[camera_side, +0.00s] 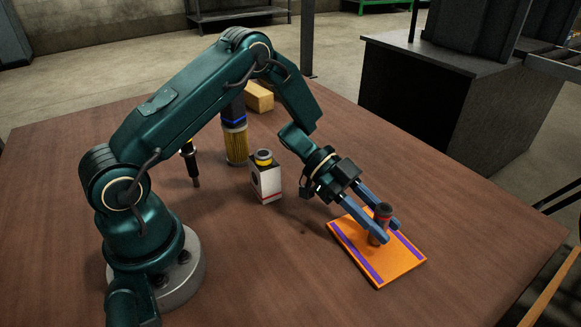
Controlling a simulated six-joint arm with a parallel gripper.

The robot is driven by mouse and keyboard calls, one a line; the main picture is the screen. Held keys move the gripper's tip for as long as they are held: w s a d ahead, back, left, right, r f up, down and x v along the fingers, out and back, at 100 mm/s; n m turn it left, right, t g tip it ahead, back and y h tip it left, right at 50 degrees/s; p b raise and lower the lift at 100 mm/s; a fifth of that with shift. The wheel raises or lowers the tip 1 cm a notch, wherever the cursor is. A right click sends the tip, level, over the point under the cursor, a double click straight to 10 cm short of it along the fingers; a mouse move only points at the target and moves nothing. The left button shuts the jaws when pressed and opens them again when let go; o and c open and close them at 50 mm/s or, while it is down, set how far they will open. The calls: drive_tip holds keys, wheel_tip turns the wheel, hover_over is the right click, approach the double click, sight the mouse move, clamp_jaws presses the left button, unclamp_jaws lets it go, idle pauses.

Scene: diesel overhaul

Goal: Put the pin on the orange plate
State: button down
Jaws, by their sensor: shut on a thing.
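The orange plate (404,271) with purple stripes lies on the table at the right. The pin (383,212), a small dark cylinder with a reddish part, is upright over the plate. My gripper (390,231) reaches down from the left with its blue fingers on either side of the pin and is shut on it. The near finger hides part of the pin. I cannot tell whether the pin's lower end touches the plate or is slightly above it.
A white and black box with a yellow-banded top (267,180) stands left of the plate. Behind it are a yellow ribbed filter (236,145), a dark injector-like part (191,165) and a tan block (259,97). The table (290,275) is clear in front.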

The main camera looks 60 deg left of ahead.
drive_tip(key=shift+f, duration=0.1)
drive_tip(key=c, duration=0.6)
unclamp_jaws()
